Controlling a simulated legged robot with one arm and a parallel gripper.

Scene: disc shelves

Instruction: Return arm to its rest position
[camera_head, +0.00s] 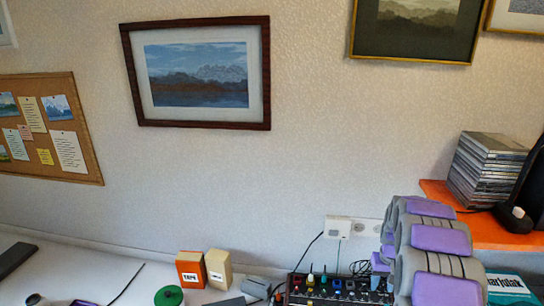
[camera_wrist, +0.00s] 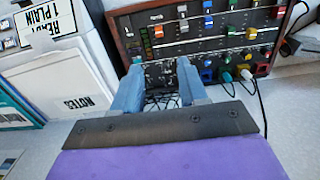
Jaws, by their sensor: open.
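My arm (camera_head: 432,240), grey with purple panels, shows folded at the lower right in the head view, in front of the wall and the orange shelf. My gripper (camera_wrist: 159,82) shows in the wrist view as two blue fingers that stand apart. I see no object held between them. The fingers point toward a mixer panel (camera_wrist: 195,40) with coloured knobs and plugged cables. Dark cables show behind the gap between the fingers. I cannot tell how far the fingertips are from the panel.
The mixer (camera_head: 335,290) also shows in the head view on the white desk (camera_head: 60,262), left of my arm. Two small boxes (camera_head: 203,268) stand left of it. A disc stack (camera_head: 484,170) sits on the orange shelf (camera_head: 490,234). A notes binder (camera_wrist: 72,85) stands left of my gripper.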

